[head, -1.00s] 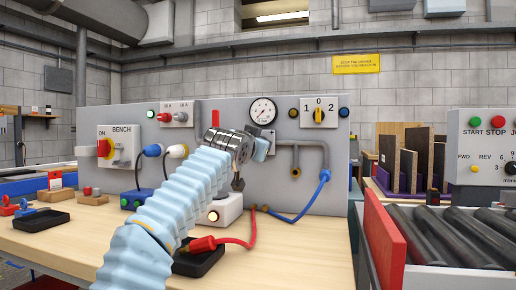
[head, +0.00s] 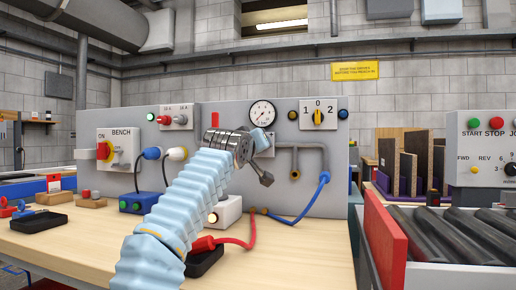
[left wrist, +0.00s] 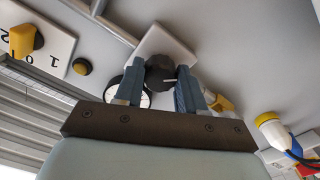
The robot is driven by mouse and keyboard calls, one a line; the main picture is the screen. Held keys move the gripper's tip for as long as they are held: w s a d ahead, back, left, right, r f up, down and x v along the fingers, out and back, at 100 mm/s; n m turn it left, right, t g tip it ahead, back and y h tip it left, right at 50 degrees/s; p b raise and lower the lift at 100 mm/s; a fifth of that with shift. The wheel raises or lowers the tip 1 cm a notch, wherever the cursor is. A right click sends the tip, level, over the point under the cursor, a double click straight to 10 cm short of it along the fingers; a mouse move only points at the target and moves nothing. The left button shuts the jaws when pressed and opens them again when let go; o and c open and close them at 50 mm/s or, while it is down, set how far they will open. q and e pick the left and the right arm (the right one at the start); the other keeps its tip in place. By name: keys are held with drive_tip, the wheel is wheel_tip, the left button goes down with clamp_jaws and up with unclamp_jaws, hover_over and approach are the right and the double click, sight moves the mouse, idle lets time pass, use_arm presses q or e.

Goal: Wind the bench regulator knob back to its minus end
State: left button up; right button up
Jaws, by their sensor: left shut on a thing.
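The regulator knob (left wrist: 158,70) is dark and round with a pale pointer line, on a light square plate (left wrist: 170,42). In the left wrist view it sits between the two blue-grey fingers of my left gripper (left wrist: 160,90), which is shut on it. The pointer line points right in that picture. In the head view my left gripper (head: 263,158) is at the bench panel (head: 228,112), below the pressure gauge (head: 262,113). The gripper hides the knob there, and the scale marks cannot be read. My right gripper is not in view.
A bent grey pipe (head: 315,150) with a blue hose (head: 310,204) is just right of the gripper. A 1-0-2 selector (head: 318,117) is above right. White and blue plugs (head: 177,153) are left. A black tray (head: 204,262) with a red-handled lead lies below my arm.

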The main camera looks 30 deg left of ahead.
use_arm(q)
drive_tip(key=shift+w+f+n, duration=0.1)
drive_tip(key=shift+f+n, duration=0.1)
drive_tip(key=shift+n, duration=0.1)
idle(0.4)
drive_tip(key=o, duration=1)
drive_tip(key=shift+o, duration=0.3)
drive_tip(key=shift+r, duration=0.15)
drive_tip(key=shift+s, duration=0.2)
drive_tip(key=b+v, duration=0.6)
drive_tip(key=v, duration=0.7)
drive_tip(key=shift+s, duration=0.3)
